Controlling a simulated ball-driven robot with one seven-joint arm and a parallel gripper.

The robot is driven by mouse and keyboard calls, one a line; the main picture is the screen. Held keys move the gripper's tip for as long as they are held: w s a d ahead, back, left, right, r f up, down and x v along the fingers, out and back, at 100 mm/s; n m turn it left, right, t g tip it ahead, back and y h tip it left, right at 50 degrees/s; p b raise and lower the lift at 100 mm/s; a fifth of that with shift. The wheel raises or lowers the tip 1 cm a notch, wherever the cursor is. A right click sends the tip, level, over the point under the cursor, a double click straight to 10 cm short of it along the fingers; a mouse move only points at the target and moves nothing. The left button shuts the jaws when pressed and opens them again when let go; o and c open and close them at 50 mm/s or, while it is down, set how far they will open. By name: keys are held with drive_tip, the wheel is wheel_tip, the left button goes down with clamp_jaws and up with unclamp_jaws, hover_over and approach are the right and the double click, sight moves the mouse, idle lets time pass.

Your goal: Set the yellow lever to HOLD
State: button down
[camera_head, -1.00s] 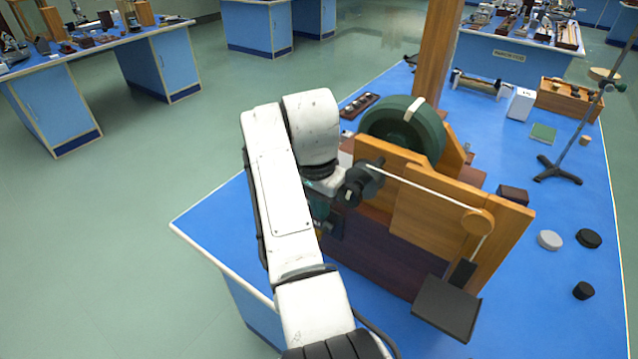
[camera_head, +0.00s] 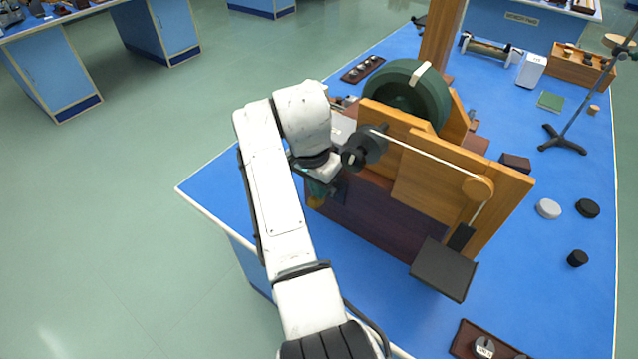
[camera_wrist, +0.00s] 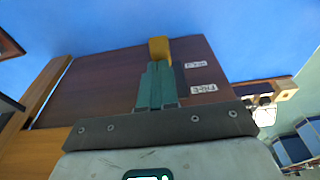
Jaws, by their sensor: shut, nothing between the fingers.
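The yellow lever (camera_wrist: 160,48) shows as a yellow block at the edge of a dark brown panel (camera_wrist: 110,85) in the wrist view. My gripper (camera_wrist: 156,66) has its green fingers shut together and empty. Its fingertips are right at the lever's near side; I cannot tell if they touch it. Two white labels, HOLD (camera_wrist: 195,64) and FREE (camera_wrist: 203,90), sit on the panel to the right of the fingers. In the head view a bit of the yellow lever (camera_head: 316,201) shows just below my gripper (camera_head: 318,187), and my arm hides much around it.
The wooden apparatus (camera_head: 450,180) with a dark green wheel (camera_head: 408,92) stands beside my arm. A black plate (camera_head: 444,270) hangs at its near end. A brown tray (camera_head: 463,340) lies near the front. Black and grey discs lie right on the blue bench (camera_head: 545,290).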

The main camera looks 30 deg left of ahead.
drive_tip(key=shift+s+f+t, duration=0.2)
drive_tip(key=shift+t, duration=0.4)
drive_tip(key=shift+s+f+t, duration=0.25)
drive_tip(key=shift+t, duration=0.45)
drive_tip(key=shift+s+f+t, duration=0.35)
drive_tip(key=shift+f+t, duration=0.15)
drive_tip(key=shift+t, duration=0.1)
drive_tip(key=shift+s+f+b, duration=0.2)
drive_tip(key=shift+f+b, duration=0.05)
drive_tip(key=shift+b, duration=0.05)
drive_tip(key=f+t+b, duration=0.1)
drive_tip(key=s+f+t+b, duration=0.1)
drive_tip(key=t+b, duration=0.1)
drive_tip(key=shift+a, duration=0.1)
